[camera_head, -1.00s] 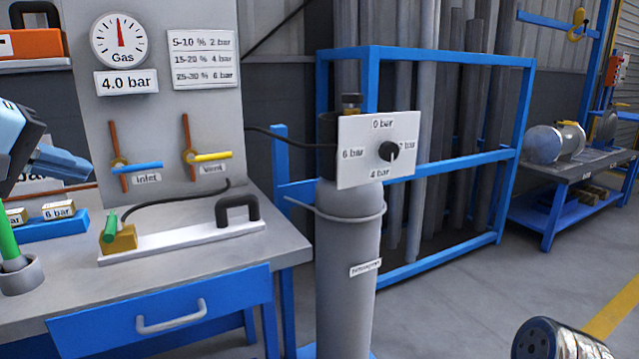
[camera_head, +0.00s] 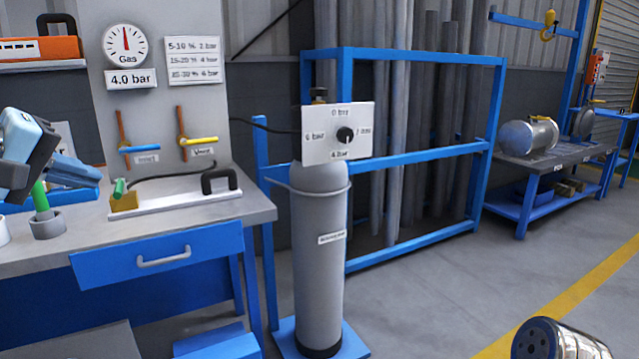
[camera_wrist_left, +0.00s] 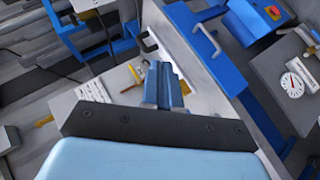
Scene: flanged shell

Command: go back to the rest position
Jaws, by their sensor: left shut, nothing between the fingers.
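My left gripper (camera_head: 90,177) is at the left edge of the head view, in front of the workbench. Its blue fingers are shut with nothing between them. In the left wrist view the shut fingers (camera_wrist_left: 163,85) show in the middle, over the bench top. The gripper is apart from the gas panel (camera_head: 200,100) and its valve handles. My right gripper does not show.
The workbench (camera_head: 235,208) holds a white bar with a black handle (camera_head: 220,180) and a green stick in a grey cup (camera_head: 47,223). A grey gas cylinder (camera_head: 318,275) with a dial plate (camera_head: 337,120) stands right of it. Open floor (camera_head: 430,290) lies further right.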

